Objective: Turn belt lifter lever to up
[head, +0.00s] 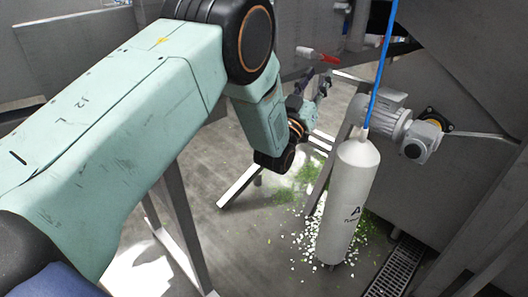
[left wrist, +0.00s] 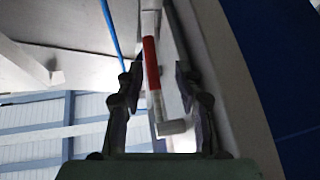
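The lever (head: 318,55) has a red grip and a pale end; in the head view it lies nearly level, just above and beyond my left gripper (head: 321,86). In the left wrist view, the lever's red grip (left wrist: 152,66) runs between the two dark fingers of my left gripper (left wrist: 158,72). The fingers stand apart, with gaps visible on both sides of the grip, so the gripper is open and not closed on it. A pale grey end piece (left wrist: 172,127) shows low between the fingers. My right gripper is not in view.
A white cylinder (head: 347,205) hangs on a blue hose (head: 380,60) right of my left arm. A grey motor (head: 388,124) is mounted behind it. Green and white scraps (head: 305,175) litter the floor near a drain grate (head: 395,270). Metal legs stand below my arm.

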